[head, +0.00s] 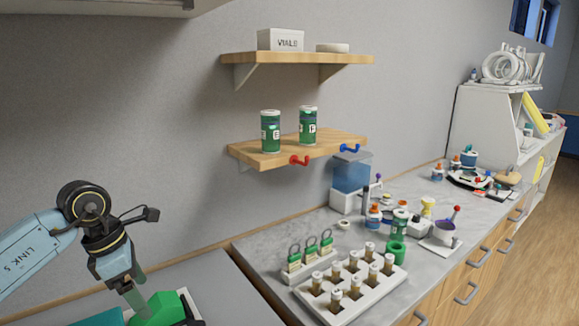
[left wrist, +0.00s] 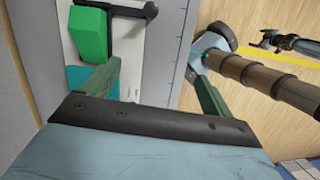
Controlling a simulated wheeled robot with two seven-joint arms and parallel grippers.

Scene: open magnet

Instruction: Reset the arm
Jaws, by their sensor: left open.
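My left gripper (head: 134,292) is at the lower left of the head view, pointing down beside a green block (head: 160,308). In the left wrist view the two fingers of my left gripper (left wrist: 154,68) are spread apart with nothing between them. The green block (left wrist: 90,34) lies beyond the left finger there, on a white surface next to a teal patch. In the head view the fingers overlap the block's edge, and I cannot tell whether they touch it. My right gripper does not clearly show.
A wooden shelf (head: 335,142) with two green canisters and hooks is on the wall. An upper shelf (head: 345,58) holds a white box. Wall space above my left arm is clear.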

